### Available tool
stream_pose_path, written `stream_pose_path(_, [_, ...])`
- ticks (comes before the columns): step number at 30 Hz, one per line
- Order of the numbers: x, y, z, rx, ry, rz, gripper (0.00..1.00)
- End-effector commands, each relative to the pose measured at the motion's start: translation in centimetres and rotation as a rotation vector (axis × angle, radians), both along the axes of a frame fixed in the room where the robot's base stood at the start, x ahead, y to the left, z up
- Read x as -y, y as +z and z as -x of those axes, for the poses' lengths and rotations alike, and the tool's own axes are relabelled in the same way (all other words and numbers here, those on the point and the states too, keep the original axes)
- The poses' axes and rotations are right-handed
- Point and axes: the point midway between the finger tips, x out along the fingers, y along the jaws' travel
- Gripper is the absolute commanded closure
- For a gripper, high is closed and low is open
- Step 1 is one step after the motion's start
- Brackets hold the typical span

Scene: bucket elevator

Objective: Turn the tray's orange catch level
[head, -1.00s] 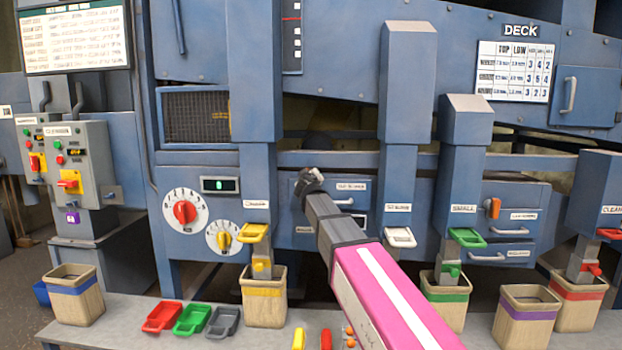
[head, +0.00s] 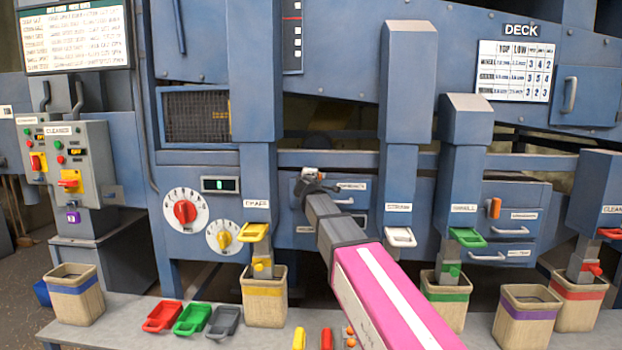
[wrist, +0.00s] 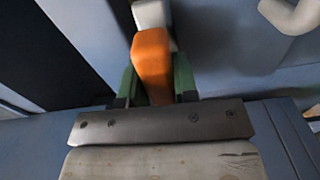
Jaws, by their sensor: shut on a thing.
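The orange catch (wrist: 152,62) shows in the wrist view, between the two green fingers of my gripper (wrist: 155,85). The fingers are shut on it, one on each side. A pale block lies just beyond its far end. In the head view my gripper (head: 312,181) is at the upper left of the middle drawer front, and it hides the catch there. I cannot tell from these views whether the catch is exactly level. The tray front (head: 358,186) carries a white label and a white handle (head: 344,201), right of my gripper.
Another orange catch (head: 495,207) stands upright on the drawers to the right. A yellow-handled spout (head: 255,232) and a white-handled one (head: 400,237) flank my arm. Bins and coloured scoops stand on the bench (head: 225,336) below.

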Motion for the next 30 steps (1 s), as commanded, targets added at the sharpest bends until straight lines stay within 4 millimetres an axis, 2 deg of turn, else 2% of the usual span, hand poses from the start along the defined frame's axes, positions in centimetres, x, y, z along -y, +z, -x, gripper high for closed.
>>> stream_pose_path(9, [-0.05, -0.06, 0.02, -0.002, 0.001, 0.073, 0.96])
stream_pose_path(21, [-0.07, -0.07, 0.03, -0.003, 0.001, 0.081, 0.96])
stream_pose_path(22, [-0.07, -0.07, 0.03, -0.003, 0.001, 0.081, 0.69])
stream_pose_path(24, [-0.06, -0.07, 0.03, -0.003, 0.001, 0.081, 0.47])
stream_pose_path(30, [-0.03, -0.05, 0.02, -0.003, 0.001, 0.079, 0.47])
